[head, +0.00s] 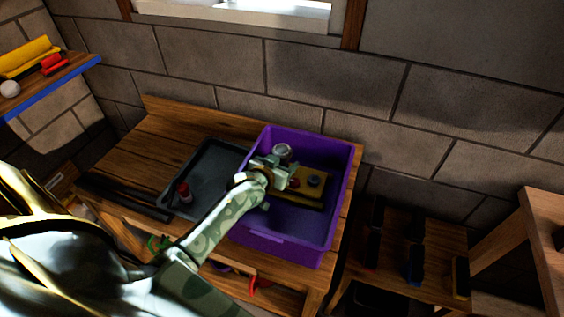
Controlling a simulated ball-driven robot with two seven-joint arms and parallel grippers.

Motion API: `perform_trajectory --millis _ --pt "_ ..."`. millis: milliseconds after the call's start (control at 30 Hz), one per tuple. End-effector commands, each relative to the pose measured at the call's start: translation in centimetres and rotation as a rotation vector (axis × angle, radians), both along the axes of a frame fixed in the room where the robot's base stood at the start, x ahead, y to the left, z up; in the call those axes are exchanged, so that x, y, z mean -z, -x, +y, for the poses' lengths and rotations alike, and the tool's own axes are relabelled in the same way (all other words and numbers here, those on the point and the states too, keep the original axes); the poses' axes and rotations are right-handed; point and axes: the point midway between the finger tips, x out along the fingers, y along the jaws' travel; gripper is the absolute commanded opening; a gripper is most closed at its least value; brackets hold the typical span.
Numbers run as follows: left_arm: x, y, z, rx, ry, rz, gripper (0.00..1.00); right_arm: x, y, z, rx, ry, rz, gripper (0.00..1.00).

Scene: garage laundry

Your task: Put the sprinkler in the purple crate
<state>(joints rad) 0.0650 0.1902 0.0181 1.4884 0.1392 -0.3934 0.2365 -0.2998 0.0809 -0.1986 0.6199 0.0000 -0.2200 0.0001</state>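The purple crate (280,246) stands on the wooden bench, open at the top. A yellow piece with a dark round knob (314,181) lies inside it; it may be the sprinkler, but it is too small to be sure. My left gripper (283,178) is inside the crate outline, right at the yellow piece's left end. Whether its fingers touch or hold anything is unclear. A round grey-topped item (282,152) is in the crate just behind the gripper. My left arm hides part of the crate's left side. My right gripper is out of view.
A stone wall stands behind. A lower wooden shelf (440,243) with dark and blue items is at right. A wall shelf (50,86) holds yellow and red things.

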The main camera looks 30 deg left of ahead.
Motion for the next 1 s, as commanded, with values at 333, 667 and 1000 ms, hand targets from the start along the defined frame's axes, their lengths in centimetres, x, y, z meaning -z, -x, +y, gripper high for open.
perform_trajectory --millis 333,667,1000 --pt "-1.6 2.6 -0.2 0.0 0.0 0.001 0.57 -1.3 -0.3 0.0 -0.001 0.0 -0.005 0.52" --pt "-3.2 6.8 -0.6 -0.001 0.0 -0.001 0.57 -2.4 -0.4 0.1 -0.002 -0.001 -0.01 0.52" --pt "-3.1 6.9 -0.6 0.0 0.0 0.0 0.57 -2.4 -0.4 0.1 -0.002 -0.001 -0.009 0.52"
